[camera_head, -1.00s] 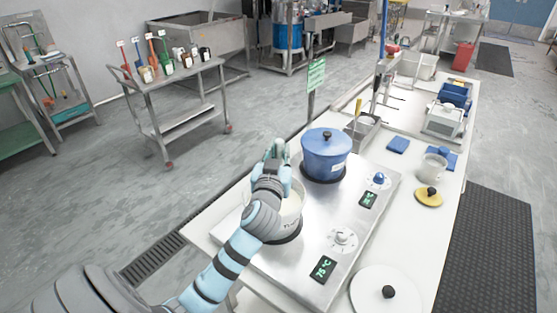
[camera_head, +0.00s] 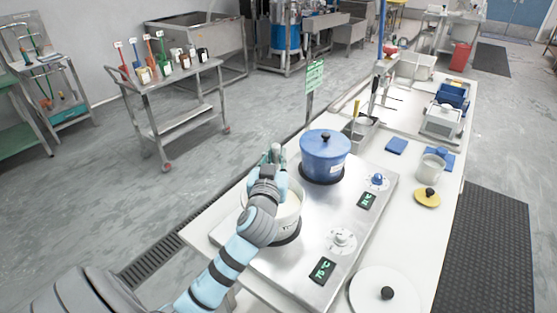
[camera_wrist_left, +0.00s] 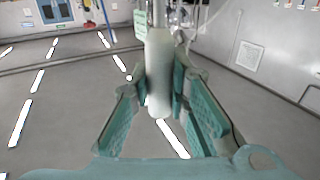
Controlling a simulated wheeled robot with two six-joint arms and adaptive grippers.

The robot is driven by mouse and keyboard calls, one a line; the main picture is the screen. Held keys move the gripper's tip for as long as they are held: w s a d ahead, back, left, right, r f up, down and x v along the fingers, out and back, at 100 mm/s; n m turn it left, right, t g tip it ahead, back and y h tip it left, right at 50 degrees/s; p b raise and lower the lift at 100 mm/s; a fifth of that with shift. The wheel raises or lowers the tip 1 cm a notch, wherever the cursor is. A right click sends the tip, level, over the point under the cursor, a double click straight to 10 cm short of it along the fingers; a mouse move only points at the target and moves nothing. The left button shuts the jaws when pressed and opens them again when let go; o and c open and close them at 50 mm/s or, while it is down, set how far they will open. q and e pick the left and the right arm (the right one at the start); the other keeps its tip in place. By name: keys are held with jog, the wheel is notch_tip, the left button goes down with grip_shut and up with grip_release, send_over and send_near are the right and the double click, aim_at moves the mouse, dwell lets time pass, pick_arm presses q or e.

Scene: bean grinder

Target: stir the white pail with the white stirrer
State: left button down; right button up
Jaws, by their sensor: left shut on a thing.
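The white pail (camera_head: 288,222) stands on the near hot plate of the steel heater, partly covered by my left arm. My left gripper (camera_head: 272,160) is over the pail's far left rim. In the left wrist view, the gripper (camera_wrist_left: 158,95) is shut on the white stirrer's pale round handle (camera_wrist_left: 159,62), which stands between the two green fingers. The handle's end also shows above the fingers in the head view (camera_head: 277,150). The stirrer's lower end is hidden, so I cannot tell how deep it sits in the pail. My right gripper is not in view.
A blue lidded pot (camera_head: 325,157) stands on the far plate, close beside the pail. The heater (camera_head: 310,262) has knobs and displays on its right. A white lid (camera_head: 362,298) and a yellow lid (camera_head: 427,200) lie on the table. A green sign (camera_head: 315,76) stands behind the pot.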

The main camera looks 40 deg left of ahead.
pick_arm(q)
jog(key=shift+s+d+r, duration=0.1)
jog(key=shift+s+r, duration=0.15)
jog(key=shift+s, duration=0.7)
jog(key=shift+w, duration=0.1)
jog(key=shift+r+p, duration=0.25)
jog(key=shift+p, duration=0.15)
notch_tip(320, 180, up, 10)
jog(key=p, duration=0.8)
jog(key=shift+f+p, duration=0.25)
jog(key=shift+p, duration=0.1)
